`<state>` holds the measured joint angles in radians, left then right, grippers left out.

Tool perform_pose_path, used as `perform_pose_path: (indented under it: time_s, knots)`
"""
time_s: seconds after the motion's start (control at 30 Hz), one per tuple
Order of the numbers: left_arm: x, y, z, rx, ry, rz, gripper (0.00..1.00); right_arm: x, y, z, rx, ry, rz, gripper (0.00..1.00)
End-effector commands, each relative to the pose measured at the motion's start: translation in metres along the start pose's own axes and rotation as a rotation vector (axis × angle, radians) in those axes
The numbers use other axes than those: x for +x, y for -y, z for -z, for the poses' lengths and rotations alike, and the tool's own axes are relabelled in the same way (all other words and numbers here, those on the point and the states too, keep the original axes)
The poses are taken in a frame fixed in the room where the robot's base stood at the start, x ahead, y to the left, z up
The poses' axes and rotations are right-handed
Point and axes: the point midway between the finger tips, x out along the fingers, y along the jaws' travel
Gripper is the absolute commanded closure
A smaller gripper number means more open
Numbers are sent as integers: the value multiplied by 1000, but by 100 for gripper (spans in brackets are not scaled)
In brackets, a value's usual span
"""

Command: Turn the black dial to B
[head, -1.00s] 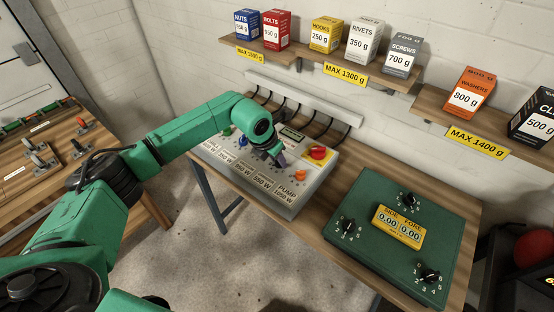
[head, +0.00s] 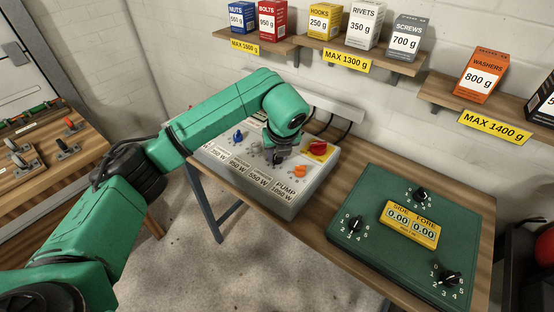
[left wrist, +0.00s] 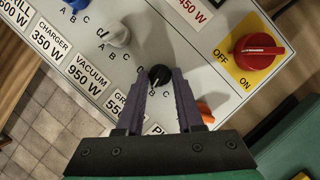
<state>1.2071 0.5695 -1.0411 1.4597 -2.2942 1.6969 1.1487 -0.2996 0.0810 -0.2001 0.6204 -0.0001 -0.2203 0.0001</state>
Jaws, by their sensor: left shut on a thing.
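The black dial (left wrist: 159,76) is on the grey panel (left wrist: 205,60), with letters around it; a B and a C show below it in the left wrist view. My left gripper (left wrist: 163,74) is shut on the dial, one finger on each side. I cannot tell surely which letter its pointer faces. In the head view, my left gripper (head: 273,158) is down at the panel (head: 245,199) and hides most of the dial. My right gripper is not in view.
A grey dial (left wrist: 117,33), a blue dial (left wrist: 79,3), an orange dial (left wrist: 206,113) and a red OFF/ON switch (left wrist: 257,51) are near the black dial. A green box (head: 375,190) with black knobs stands to the right. Shelves with boxes are above.

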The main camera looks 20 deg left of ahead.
Motion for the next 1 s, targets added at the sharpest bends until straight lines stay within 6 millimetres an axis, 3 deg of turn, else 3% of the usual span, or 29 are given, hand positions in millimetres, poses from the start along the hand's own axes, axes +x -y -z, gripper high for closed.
perform_pose_path:
  time_s: [0.3, 0.83, 0.87, 0.9, 0.93, 1.0]
  knots:
    - [0, 2, -1, -126, 4, -47, 100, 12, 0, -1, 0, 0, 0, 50]
    - [-1, 2, -2, -151, 4, -59, 100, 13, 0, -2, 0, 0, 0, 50]
    - [-1, 2, -2, -151, 4, -59, 60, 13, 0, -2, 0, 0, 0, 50]
    - [-1, 2, -2, -151, 4, -59, 45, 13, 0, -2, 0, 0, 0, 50]
    - [-1, 2, -2, -151, 4, -59, 34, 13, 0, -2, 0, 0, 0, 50]
    - [-1, 2, -2, -150, 3, -59, 34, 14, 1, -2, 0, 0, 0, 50]
